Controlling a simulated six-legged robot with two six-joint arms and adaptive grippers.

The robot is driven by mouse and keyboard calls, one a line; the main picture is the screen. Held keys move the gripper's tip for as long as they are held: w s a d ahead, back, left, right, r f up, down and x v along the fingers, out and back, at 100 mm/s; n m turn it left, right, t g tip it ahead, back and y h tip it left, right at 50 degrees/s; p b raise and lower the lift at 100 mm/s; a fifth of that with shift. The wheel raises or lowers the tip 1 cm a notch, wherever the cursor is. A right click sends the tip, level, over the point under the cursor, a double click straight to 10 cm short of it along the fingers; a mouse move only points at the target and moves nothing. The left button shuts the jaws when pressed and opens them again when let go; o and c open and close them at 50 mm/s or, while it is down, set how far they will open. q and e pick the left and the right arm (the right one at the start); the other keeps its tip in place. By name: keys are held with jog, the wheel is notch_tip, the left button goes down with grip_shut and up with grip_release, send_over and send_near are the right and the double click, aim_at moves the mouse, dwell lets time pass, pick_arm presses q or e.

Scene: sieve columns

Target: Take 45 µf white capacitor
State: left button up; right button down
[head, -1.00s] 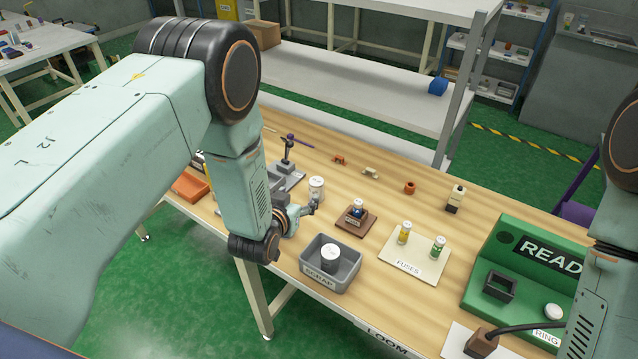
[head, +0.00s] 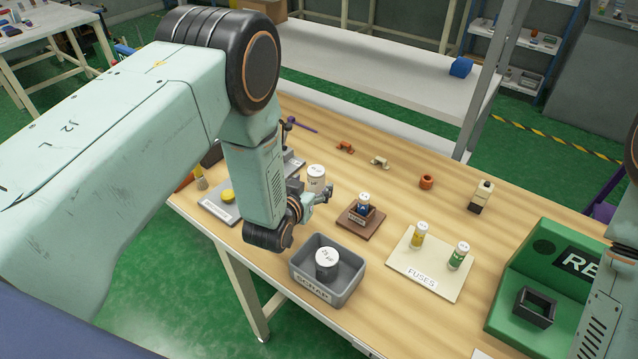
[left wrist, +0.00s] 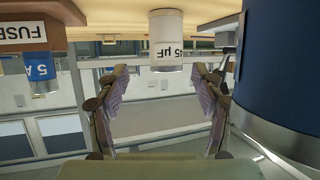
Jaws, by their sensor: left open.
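The white capacitor (head: 316,178) stands upright on the wooden bench, just behind my left gripper in the head view. In the left wrist view, which is upside down, the capacitor (left wrist: 166,38) shows its label "45 µF" at the top middle. My left gripper (head: 324,194) is open and empty. Its two fingers (left wrist: 162,82) show in the wrist view, with the capacitor lined up with the gap, beyond the tips. The capacitor's lower part is partly hidden by the gripper in the head view.
A grey scrap bin (head: 298,272) holding a white-topped can (head: 327,262) stands in front. A brown block with a blue fuse (head: 363,207) and a fuse board (head: 402,262) lie to the right. A large dark blue cylinder (left wrist: 288,75) is close on the right in the wrist view.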

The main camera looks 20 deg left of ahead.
aim_at(313, 177)
pick_arm(q)
jog(key=shift+w+a, duration=0.25)
jog(key=shift+w, duration=0.2)
jog(key=shift+x, duration=2.65)
jog(key=shift+w+a+r, duration=0.1)
jog(key=shift+w+a, duration=0.05)
jog(key=shift+c, duration=1.3)
jog(key=c, duration=1.1)
